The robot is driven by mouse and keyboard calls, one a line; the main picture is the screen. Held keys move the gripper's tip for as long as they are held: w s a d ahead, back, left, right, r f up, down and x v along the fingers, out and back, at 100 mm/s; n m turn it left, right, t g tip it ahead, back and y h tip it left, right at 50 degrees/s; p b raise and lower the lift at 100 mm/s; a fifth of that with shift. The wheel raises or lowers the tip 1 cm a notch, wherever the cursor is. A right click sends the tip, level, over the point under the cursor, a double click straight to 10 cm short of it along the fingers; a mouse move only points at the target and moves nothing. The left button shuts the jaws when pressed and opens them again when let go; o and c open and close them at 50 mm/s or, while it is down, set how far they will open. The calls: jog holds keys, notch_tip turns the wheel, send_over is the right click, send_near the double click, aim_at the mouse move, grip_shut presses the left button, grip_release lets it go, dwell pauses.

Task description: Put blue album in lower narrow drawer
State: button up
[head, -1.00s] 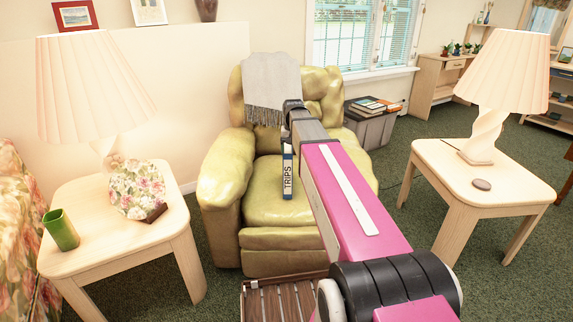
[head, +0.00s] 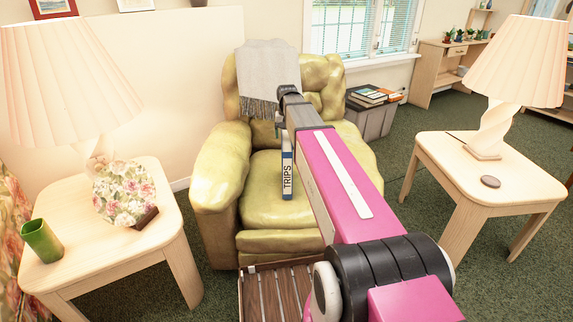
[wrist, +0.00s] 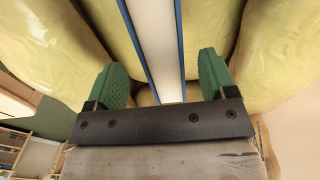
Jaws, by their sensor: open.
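The blue album (head: 287,178), with a pale label reading TRIPS on its spine, stands upright on the seat of the green armchair. In the wrist view the album (wrist: 157,45) shows as a pale block with blue edges. My gripper (wrist: 165,82) is open, with its two green fingers on either side of the album's near end. Gaps show between the album and both fingers. In the head view my arm reaches over the seat and hides most of the gripper. I cannot identify the lower narrow drawer in these frames.
The armchair (head: 222,165) has a grey throw (head: 268,72) on its back. Side tables with lamps stand left (head: 165,225) and right (head: 450,160). A grey bin (head: 375,120) topped with books stands behind right. A desk (head: 428,65) stands farther back. Carpet is open between chair and right table.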

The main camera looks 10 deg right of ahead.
aim_at(287, 146)
jog(key=shift+s+a+f, duration=0.1)
jog(key=shift+s+f, duration=0.05)
jog(key=shift+f, duration=2.9)
grip_shut()
jog(key=shift+r, duration=0.1)
